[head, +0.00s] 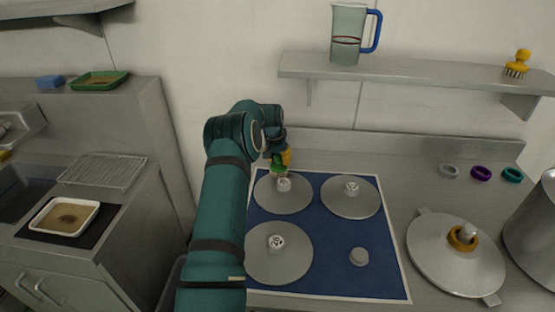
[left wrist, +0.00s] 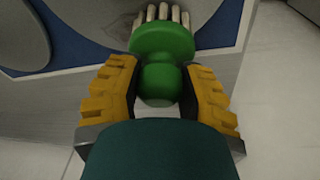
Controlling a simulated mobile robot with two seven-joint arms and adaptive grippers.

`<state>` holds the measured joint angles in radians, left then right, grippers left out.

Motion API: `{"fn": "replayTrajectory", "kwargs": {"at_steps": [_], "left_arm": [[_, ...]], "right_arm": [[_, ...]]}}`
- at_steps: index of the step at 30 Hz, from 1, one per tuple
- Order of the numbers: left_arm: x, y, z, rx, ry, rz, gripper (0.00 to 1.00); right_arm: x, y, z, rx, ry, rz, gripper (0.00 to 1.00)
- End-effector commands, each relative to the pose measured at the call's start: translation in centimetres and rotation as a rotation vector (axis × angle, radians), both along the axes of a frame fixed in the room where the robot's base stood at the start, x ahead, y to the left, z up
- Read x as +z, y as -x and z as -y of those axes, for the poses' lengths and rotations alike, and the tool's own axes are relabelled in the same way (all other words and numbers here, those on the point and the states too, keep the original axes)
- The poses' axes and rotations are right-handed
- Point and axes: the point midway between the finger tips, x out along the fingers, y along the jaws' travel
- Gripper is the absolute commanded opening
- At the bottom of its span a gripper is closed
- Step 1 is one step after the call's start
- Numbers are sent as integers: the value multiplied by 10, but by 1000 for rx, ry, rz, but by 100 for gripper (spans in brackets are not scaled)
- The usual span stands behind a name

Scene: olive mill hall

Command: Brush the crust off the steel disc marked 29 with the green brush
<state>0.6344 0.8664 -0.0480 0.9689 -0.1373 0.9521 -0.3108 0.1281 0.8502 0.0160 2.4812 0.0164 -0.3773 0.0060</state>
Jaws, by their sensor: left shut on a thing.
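My left gripper (head: 286,158) is shut on the green brush (head: 279,164), whose handle sits between the yellow fingers in the left wrist view (left wrist: 164,62). Its pale bristles (left wrist: 162,14) point at a steel disc (head: 272,203), the upper left one on the blue mat. Brownish crust (left wrist: 118,22) shows on the disc beside the bristles. I cannot tell whether the bristles touch it. Two more steel discs lie at the upper right (head: 343,206) and lower left (head: 280,268); each has a raised centre hub. No number is legible on any disc. My right gripper is not in view.
A shelf (head: 420,75) above carries a jug (head: 347,35) and a yellow brush (head: 518,62).

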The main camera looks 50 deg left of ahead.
Motion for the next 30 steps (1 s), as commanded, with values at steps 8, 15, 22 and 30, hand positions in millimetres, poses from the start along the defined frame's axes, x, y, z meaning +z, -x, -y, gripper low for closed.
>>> {"fn": "replayTrajectory", "kwargs": {"at_steps": [8,15,22,30], "left_arm": [[-6,-13,23,-5,8,-6,0],[-8,-17,30,-5,9,-9,0],[-7,-26,43,-6,9,-9,0],[-4,-37,58,-4,6,-6,0]], "right_arm": [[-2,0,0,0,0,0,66],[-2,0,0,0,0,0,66],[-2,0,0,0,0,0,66],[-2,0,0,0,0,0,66]]}}
